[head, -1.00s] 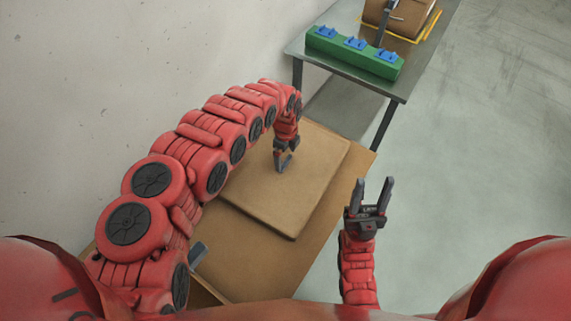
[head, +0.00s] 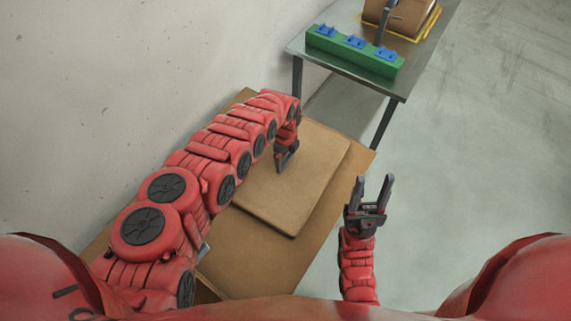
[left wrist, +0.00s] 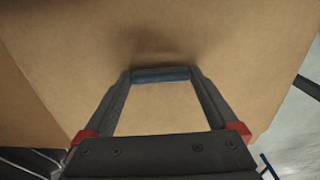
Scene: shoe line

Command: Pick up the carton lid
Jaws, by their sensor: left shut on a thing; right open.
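The carton lid (head: 285,205) is a flat, square, tan board lying on the brown table in the head view. It fills most of the left wrist view (left wrist: 65,50). My left gripper (head: 283,166) points down at the lid's far half. In the left wrist view its two fingers are shut on a dark blue bar (left wrist: 160,75), a handle-like piece against the lid's face. How the bar joins the lid is hidden. In the head view the bar is hidden by the gripper. My right gripper (head: 374,184) is open and empty, right of the table over the floor.
The brown table (head: 255,265) stands against the grey wall at left. Beyond it is a grey table (head: 345,62) with a green block (head: 352,55) carrying blue pieces and a brown box (head: 405,18). The floor at right is clear.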

